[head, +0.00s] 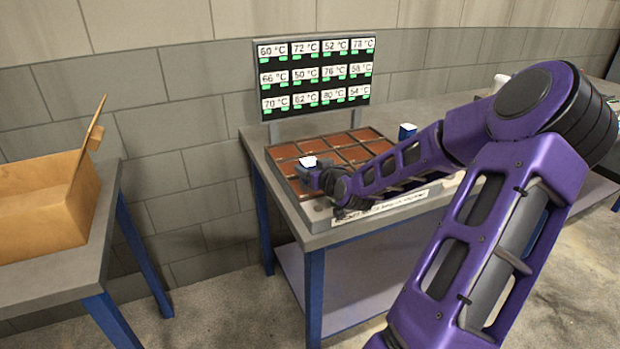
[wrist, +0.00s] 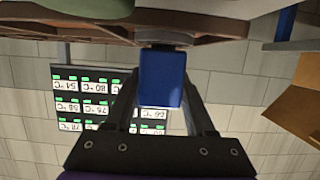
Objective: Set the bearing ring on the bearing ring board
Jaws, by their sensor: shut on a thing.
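My gripper (head: 312,174) is over the front left of a brown, compartmented board (head: 345,140) on the middle table. In the wrist view, my gripper (wrist: 162,95) is shut on a blue block (wrist: 162,72), with a finger on each side. In the head view the held block shows a white top (head: 308,161). No ring shape is visible on it. The board's brown edge (wrist: 100,30) is close to the block in the upside-down wrist view; I cannot tell whether they touch. My arm hides part of the board and its front label (head: 393,206).
A display (head: 315,75) of temperature readings stands behind the board. Another blue block (head: 407,131) stands at the board's back right. A cardboard box (head: 45,210) sits on the left table, across a floor gap. Bare grey tabletop (head: 405,112) shows behind my arm.

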